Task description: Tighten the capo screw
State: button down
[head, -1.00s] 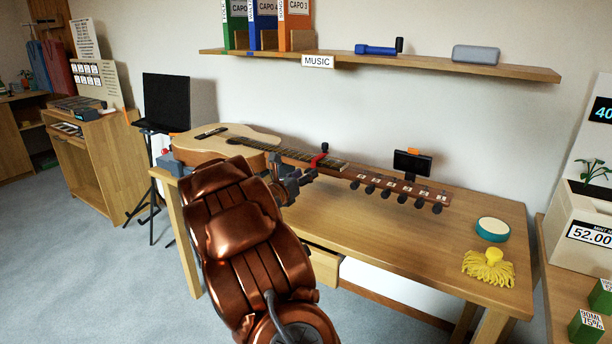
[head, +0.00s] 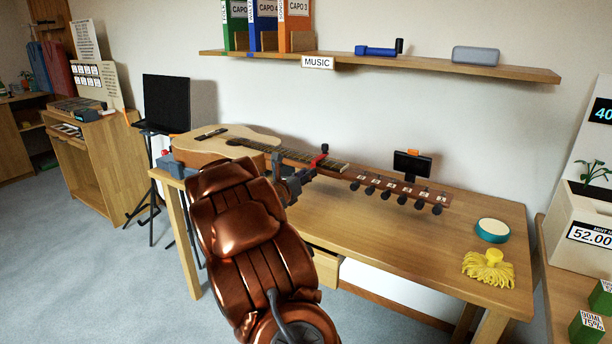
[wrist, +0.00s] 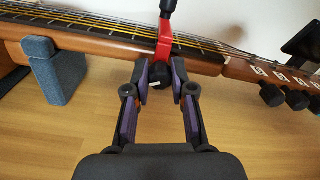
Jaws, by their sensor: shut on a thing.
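The guitar (head: 238,140) lies along the back of the wooden table, its neck pointing right; the neck also crosses the top of the wrist view (wrist: 110,30). A red capo (head: 318,160) is clamped around the neck, and its red frame shows in the wrist view (wrist: 164,45). The capo's dark screw (wrist: 180,88) hangs below the neck, largely hidden between the fingers. My gripper (wrist: 167,78) is shut on the screw from the front side of the neck. In the head view my gripper (head: 303,178) is small and partly hidden behind my arm.
A grey neck support (wrist: 60,70) stands left of my gripper in the wrist view. A dark device (head: 412,164) stands behind the headstock. A round teal-edged tin (head: 492,230) and a yellow mop-like item (head: 488,268) lie at the table's right. The front middle of the table is clear.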

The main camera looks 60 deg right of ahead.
jog(key=shift+f+b, duration=0.1)
jog(key=shift+b, duration=0.35)
jog(key=m+b, duration=0.6)
jog(key=b, duration=0.1)
jog(key=m+b, duration=0.6)
jog(key=b, duration=0.2)
jog(key=m+b, duration=0.7)
jog(key=shift+s+f+b, duration=0.2)
jog(key=shift+f+b, duration=0.15)
jog(key=shift+r+m+b, duration=0.2)
jog(key=shift+m+b, duration=1.35)
jog(key=shift+m, duration=0.85)
jog(key=c, duration=1)
grip_release()
